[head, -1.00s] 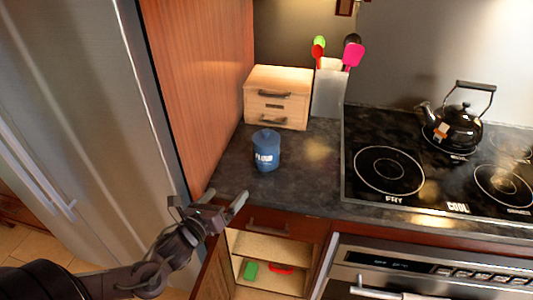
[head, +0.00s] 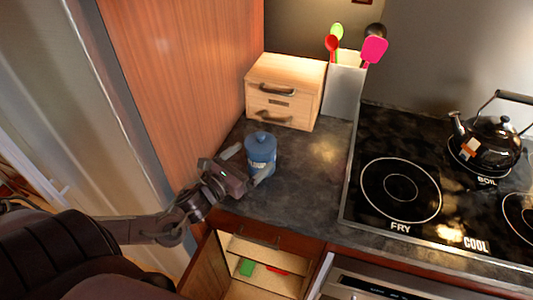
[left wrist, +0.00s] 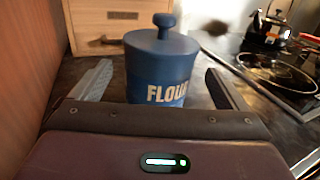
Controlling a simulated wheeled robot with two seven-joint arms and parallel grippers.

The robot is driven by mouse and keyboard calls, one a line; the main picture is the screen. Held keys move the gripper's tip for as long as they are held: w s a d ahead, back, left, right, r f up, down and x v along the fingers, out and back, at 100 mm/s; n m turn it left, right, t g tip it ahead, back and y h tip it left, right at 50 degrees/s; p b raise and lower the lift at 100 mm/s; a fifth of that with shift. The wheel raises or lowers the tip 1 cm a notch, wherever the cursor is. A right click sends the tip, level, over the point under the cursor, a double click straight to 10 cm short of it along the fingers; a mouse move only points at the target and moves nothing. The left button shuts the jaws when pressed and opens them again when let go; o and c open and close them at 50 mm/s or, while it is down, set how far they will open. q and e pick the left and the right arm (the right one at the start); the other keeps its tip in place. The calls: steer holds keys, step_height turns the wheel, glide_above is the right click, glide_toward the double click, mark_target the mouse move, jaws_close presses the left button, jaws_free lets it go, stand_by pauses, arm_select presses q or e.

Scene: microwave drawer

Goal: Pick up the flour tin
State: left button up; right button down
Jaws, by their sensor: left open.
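The flour tin (head: 261,149) is a blue canister with a knobbed lid and the word FLOUR on it. It stands upright on the dark counter, in front of the wooden drawer box. My left gripper (head: 248,164) is open at the tin, with one finger on each side of it. In the left wrist view the tin (left wrist: 160,72) stands between the two spread fingers, with visible gaps on both sides. The tin's lower part is hidden behind the gripper body there. My right gripper is not in view.
The wooden drawer box (head: 285,90) stands behind the tin, with a utensil holder (head: 343,90) beside it. A wood panel (head: 190,70) rises on the left. The stovetop (head: 400,190) with a black kettle (head: 487,140) is on the right. Below the counter, a cabinet (head: 255,275) stands open.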

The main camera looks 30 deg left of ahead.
arm_select(q)
steer(key=shift+w+r, duration=0.15)
steer(key=shift+w, duration=0.4)
steer(key=w, duration=0.1)
steer(key=w+p, duration=0.1)
steer(key=w, duration=0.1)
steer(key=shift+w+d+f, duration=0.2)
steer(key=shift+w+d, duration=0.05)
steer(key=shift+w, duration=0.05)
steer(key=shift+w+d+f, duration=0.1)
steer(key=shift+w, duration=0.35)
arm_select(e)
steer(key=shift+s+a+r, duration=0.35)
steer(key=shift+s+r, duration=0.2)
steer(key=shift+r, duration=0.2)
arm_select(q)
steer(key=shift+c, duration=0.4)
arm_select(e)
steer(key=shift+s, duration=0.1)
arm_select(q)
steer(key=c, duration=1)
steer(key=shift+c, duration=0.3)
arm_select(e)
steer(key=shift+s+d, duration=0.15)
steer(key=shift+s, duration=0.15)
